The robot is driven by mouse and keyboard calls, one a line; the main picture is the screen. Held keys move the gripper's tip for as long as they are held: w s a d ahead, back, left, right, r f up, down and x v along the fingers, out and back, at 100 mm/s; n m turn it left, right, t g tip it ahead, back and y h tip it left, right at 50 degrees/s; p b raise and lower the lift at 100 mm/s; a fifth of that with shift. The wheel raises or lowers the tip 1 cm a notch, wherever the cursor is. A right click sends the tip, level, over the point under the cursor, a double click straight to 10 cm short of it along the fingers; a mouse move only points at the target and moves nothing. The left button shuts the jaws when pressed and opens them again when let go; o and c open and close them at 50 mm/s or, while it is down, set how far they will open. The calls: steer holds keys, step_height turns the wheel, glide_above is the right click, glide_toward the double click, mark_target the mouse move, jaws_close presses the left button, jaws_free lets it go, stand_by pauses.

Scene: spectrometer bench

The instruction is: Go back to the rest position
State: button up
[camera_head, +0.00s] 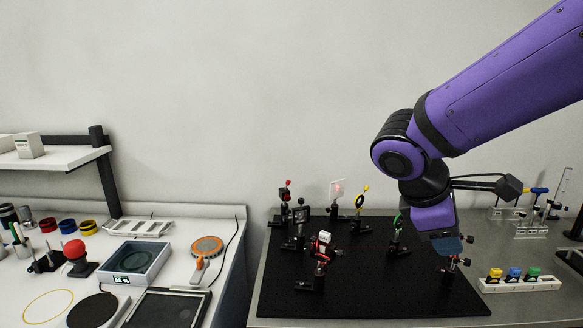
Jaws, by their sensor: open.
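My arm, purple with dark joints, reaches in from the upper right. My gripper (446,242) hangs at its end, pointing down over the right part of the black breadboard (400,297). It is open and seems to hold nothing, though its fingers are small and dark here. A small post-mounted optic (452,268) stands on the board just below it. From this view I cannot tell how wide the gap between them is.
Several post-mounted optics, including a yellow ring (361,196) and a green one (397,223), stand left of my gripper. A white rack (519,285) with coloured blocks sits right. The left bench holds a scale (132,262) and a red knob (75,250). Air above the board's left is free.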

steer(key=s+d+r+m+t+y, duration=0.2)
steer(key=s+r+m+y, duration=0.1)
steer(key=s+m, duration=0.2)
steer(key=s+d+r+m+t+y, duration=0.2)
steer(key=s+d+r+m+y, duration=0.1)
steer(key=s+m, duration=0.3)
steer(key=shift+d+r+m+y, duration=0.3)
steer(key=shift+m+y, duration=0.1)
steer(key=shift+m, duration=0.5)
steer(key=shift+s, duration=0.1)
stand_by(0.6)
